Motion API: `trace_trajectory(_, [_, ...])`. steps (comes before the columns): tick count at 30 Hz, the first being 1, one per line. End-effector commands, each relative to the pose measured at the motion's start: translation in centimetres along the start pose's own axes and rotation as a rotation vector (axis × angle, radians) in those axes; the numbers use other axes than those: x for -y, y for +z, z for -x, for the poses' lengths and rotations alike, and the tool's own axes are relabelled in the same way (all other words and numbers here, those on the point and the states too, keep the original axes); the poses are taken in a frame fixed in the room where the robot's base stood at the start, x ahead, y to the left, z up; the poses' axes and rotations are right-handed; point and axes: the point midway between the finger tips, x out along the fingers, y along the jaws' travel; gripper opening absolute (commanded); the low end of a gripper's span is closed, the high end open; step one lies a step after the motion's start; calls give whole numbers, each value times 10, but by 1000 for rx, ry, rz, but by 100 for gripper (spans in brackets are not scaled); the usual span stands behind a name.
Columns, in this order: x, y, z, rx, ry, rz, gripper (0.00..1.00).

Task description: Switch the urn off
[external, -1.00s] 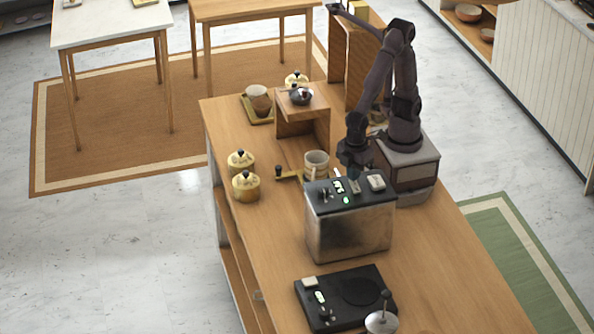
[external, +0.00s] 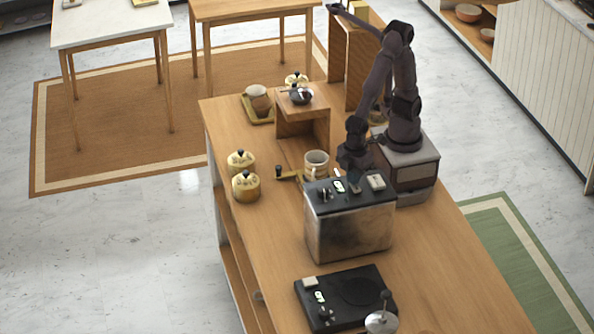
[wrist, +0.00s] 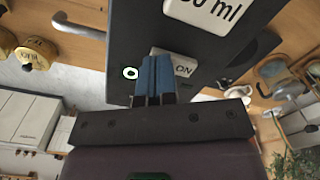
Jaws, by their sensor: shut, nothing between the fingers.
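The urn (external: 350,232) is a worn metal box with a dark top panel, standing on the wooden counter. Its panel holds a small knob, a light tag and a pale raised block (external: 376,182). My gripper (external: 354,186) points down at the panel's back edge. In the wrist view my gripper (wrist: 155,78) is shut and empty, its blue fingertips against or just above the dark panel (wrist: 150,25). They partly cover a pale part marked "ON" (wrist: 183,67). A bright ring (wrist: 130,72) shows left of them. Whether the fingertips touch the switch, I cannot tell.
A pale mug (external: 316,162) stands just behind the urn. Two lidded jars (external: 245,187) are at the left, and a wooden stand (external: 303,120) with a dark bowl is further back. A black flat appliance (external: 345,298) lies in front. The counter between is clear.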

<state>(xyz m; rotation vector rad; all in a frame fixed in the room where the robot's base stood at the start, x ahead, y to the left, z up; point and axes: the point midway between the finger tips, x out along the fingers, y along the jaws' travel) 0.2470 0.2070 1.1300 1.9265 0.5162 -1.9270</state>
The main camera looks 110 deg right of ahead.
Motion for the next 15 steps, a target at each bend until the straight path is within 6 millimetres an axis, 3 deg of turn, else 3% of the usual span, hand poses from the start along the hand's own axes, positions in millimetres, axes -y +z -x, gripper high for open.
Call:
trace_trajectory(5, [0,0,3,-2,0,0,0])
trace_trajectory(15, [0,-1,31,-3,-1,-1,0])
